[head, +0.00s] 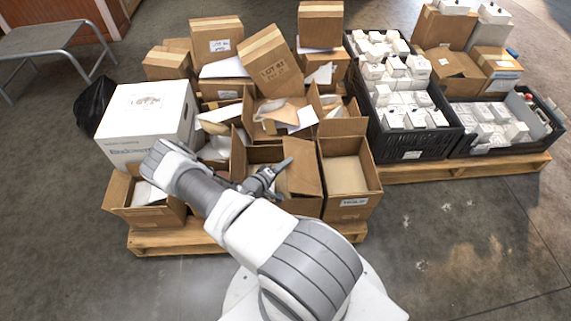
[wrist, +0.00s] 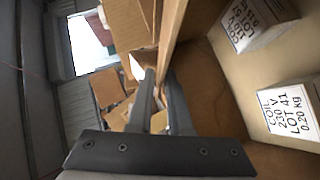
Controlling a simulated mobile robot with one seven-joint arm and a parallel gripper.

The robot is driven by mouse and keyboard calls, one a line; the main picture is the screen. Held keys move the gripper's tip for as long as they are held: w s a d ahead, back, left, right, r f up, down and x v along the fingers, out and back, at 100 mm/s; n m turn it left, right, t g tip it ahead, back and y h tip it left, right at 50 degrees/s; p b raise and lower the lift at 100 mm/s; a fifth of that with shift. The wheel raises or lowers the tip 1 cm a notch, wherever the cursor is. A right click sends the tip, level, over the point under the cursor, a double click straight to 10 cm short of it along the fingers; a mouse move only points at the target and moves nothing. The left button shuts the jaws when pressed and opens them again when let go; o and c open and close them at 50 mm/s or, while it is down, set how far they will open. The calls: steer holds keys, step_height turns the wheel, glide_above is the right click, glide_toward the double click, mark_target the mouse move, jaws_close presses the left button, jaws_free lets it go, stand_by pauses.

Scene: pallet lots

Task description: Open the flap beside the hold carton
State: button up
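My gripper (head: 281,178) is over the open middle carton (head: 240,168) at the front of the left pallet. A raised brown flap (head: 303,178) stands at that carton's right side, close to the fingers. In the wrist view my two dark fingers (wrist: 159,85) are apart, and a cardboard edge (wrist: 172,35) runs down to their tips. I cannot tell whether they touch it. Right of that edge is a carton inside with two white boxes; the nearer box (wrist: 287,115) reads COIL 230 V LOT 41. No carton is readably marked hold.
A white carton (head: 147,108) and a smaller open carton (head: 150,212) are at left. An open carton (head: 350,205) stands right of the middle one. Stacked cartons rise behind. The front floor is clear.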

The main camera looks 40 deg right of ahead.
jaws_close()
stand_by(1.1)
